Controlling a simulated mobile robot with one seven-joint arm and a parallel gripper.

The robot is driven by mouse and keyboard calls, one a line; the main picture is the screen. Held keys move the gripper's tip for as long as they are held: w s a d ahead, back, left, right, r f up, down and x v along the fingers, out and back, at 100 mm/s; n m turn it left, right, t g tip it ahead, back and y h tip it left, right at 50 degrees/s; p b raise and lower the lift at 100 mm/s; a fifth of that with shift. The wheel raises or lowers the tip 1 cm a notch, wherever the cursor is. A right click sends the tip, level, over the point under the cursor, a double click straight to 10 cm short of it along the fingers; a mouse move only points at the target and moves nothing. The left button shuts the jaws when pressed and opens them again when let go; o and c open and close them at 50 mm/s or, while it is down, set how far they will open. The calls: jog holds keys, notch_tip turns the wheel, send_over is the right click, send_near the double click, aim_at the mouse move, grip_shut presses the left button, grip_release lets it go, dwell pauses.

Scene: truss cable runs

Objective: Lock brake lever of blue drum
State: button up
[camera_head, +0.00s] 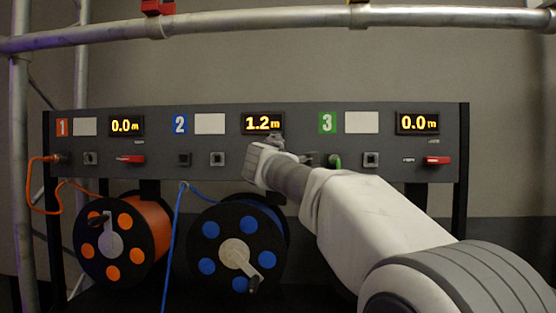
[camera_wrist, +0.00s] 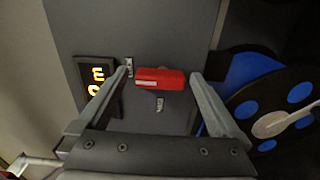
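The blue drum (camera_head: 237,253) hangs below the panel in the head view, under the number 2 section. It also shows at the right edge of the wrist view (camera_wrist: 275,100). Its red brake lever (camera_wrist: 160,78) is in the wrist view, its long side running from one finger towards the other. In the head view my arm hides this lever. My gripper (camera_wrist: 159,74) is open, with one finger on each side of the lever. A small gap shows at each end of the lever, so it looks untouched.
The grey panel (camera_head: 85,178) carries three numbered sections; the section 2 display (camera_head: 263,123) reads 1.2m. An orange drum (camera_head: 120,240) hangs at left. Red levers of section 1 (camera_head: 132,159) and section 3 (camera_head: 437,160) lie horizontal. A blue cable (camera_head: 172,240) hangs beside the blue drum.

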jog(key=shift+s, duration=0.15)
jog(key=s+b, duration=0.2)
jog(key=s, duration=1.5)
jog(key=shift+a, duration=0.35)
jog(key=s+d+f+m+g+h, duration=0.2)
jog(key=s+d+f+m+g, duration=0.25)
jog(key=d+f, duration=0.5)
jog(key=s+d+f+m+g+h, duration=0.1)
jog(key=s+d+f+m+g, duration=0.2)
jog(key=s+d+f+m, duration=0.45)
jog(key=s+d+f+m+g+y, duration=0.2)
jog(key=s+f+m, duration=0.1)
jog(key=s+f, duration=0.55)
jog(key=s+d+f+m+g+y, duration=0.1)
jog(key=s+f+m+g+y, duration=0.15)
jog(key=s+f, duration=0.6)
notch_tip(320, 180, up, 19)
jog(key=w+p, duration=0.2)
jog(key=p, duration=1.9)
jog(key=shift+w+r+h+p, duration=0.15)
jog(key=shift+w+h+p, duration=0.15)
jog(key=shift+h, duration=0.15)
